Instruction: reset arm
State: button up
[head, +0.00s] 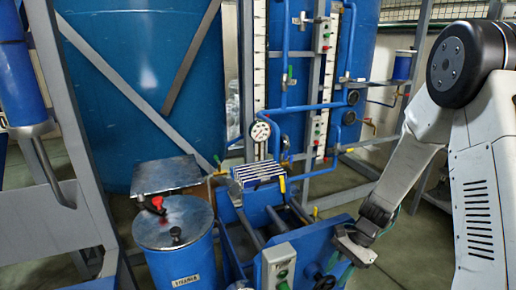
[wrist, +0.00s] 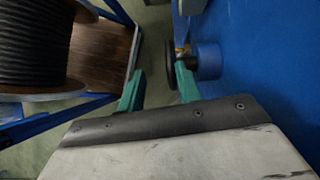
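My gripper shows in the wrist view (wrist: 158,88) as two green fingers set well apart, with floor visible between them. It is open and holds nothing that I can see. In the head view, my arm comes down from the upper right, and its wrist end hangs low beside the right side of the blue machine frame (head: 235,262). The fingers are small and partly hidden there. In the wrist view, a dark disc on a blue cylindrical fitting (wrist: 208,61) lies close to the right finger; I cannot tell whether they touch.
A blue drum (head: 182,262) with a red-handled valve (head: 155,204) stands front left. Large blue tanks (head: 150,70), pipes and a round gauge (head: 260,131) stand behind. The wrist view shows a black cable spool (wrist: 38,45) at left and a blue surface (wrist: 275,75) at right.

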jog(key=s+r+n+t+h, duration=0.2)
jog(key=s+r+n, duration=0.4)
jog(key=s+r, duration=0.4)
jog(key=s+r+n+t+h, duration=0.2)
jog(key=s+r+n, duration=0.5)
jog(key=r, duration=1.1)
jog(key=s+h, duration=0.1)
jog(key=s, duration=0.3)
jog(key=shift+s+r+h, duration=0.3)
jog(key=shift+r+h, duration=0.1)
jog(key=shift+w+d, duration=0.1)
